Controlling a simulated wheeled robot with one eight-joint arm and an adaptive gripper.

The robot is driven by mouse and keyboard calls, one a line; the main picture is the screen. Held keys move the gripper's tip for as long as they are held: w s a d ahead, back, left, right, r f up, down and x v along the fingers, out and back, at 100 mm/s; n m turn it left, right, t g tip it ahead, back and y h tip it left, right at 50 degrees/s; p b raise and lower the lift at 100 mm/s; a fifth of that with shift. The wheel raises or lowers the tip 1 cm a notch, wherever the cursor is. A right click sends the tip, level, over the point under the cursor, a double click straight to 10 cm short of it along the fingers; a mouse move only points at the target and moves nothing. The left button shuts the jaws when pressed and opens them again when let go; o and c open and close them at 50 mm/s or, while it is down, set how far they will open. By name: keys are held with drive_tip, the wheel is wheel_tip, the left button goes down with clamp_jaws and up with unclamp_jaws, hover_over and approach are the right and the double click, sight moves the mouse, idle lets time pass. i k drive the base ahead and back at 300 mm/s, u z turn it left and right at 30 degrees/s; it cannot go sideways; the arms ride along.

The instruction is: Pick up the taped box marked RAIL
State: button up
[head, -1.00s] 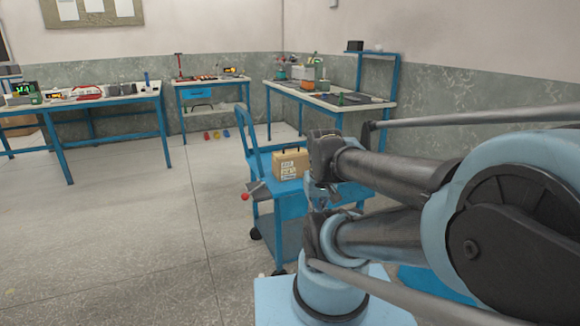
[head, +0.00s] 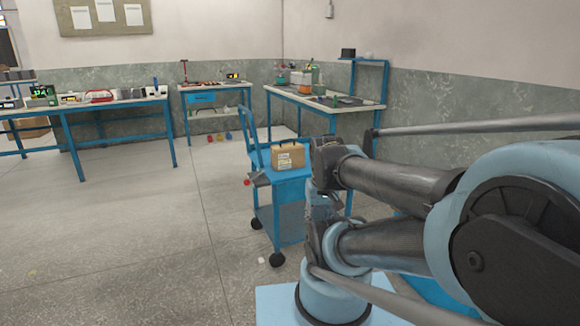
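A brown box (head: 287,156) stands upright on the top of a blue cart (head: 284,182). It has pale labels on its front and a dark strip or handle along its top. The writing is too small to read, so I cannot tell whether it says RAIL. My arm fills the right side of the head view, and its links cover the right part of the cart. My gripper is not in view.
The cart has a blue push frame, dark casters and a grey fitting with a red knob (head: 247,182) on its left. Worktables (head: 88,107) with tools line the back, and another table (head: 325,104) stands behind the cart. Floor on the left is clear.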

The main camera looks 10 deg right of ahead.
sight(286, 157)
drive_tip(key=k, duration=0.6)
drive_tip(key=z, duration=0.65)
drive_tip(key=i, duration=2.1)
drive_tip(key=u, duration=0.1)
